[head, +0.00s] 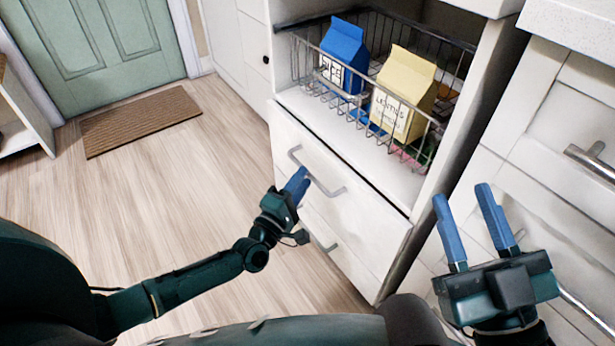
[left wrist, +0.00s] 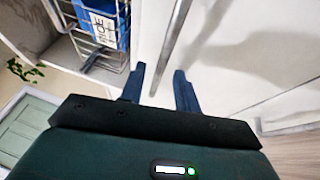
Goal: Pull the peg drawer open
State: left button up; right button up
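A white drawer front (head: 345,222) with a grey bar handle (head: 333,189) is below the wire basket in the head view. Which drawer is the peg drawer I cannot tell; no pegs show. My left gripper (head: 300,180) is at this upper handle and hides part of it. In the left wrist view, the blue fingers of my left gripper (left wrist: 159,85) are apart. The bar handle (left wrist: 174,45) runs into the gap between them, with no visible grip. The drawer looks closed. My right gripper (head: 468,205) is open and empty, in front of the right cabinet.
The wire basket (head: 433,150) holds a blue rice carton (head: 345,52) and a yellow lentils carton (head: 405,85). A lower handle (head: 320,232) is partly hidden by my left arm. A right cabinet has a handle (head: 592,160). Wooden floor on the left is clear, with a brown mat (head: 140,120).

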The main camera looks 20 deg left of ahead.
pick_arm(q)
jog(key=shift+x, duration=1.6)
grip_shut()
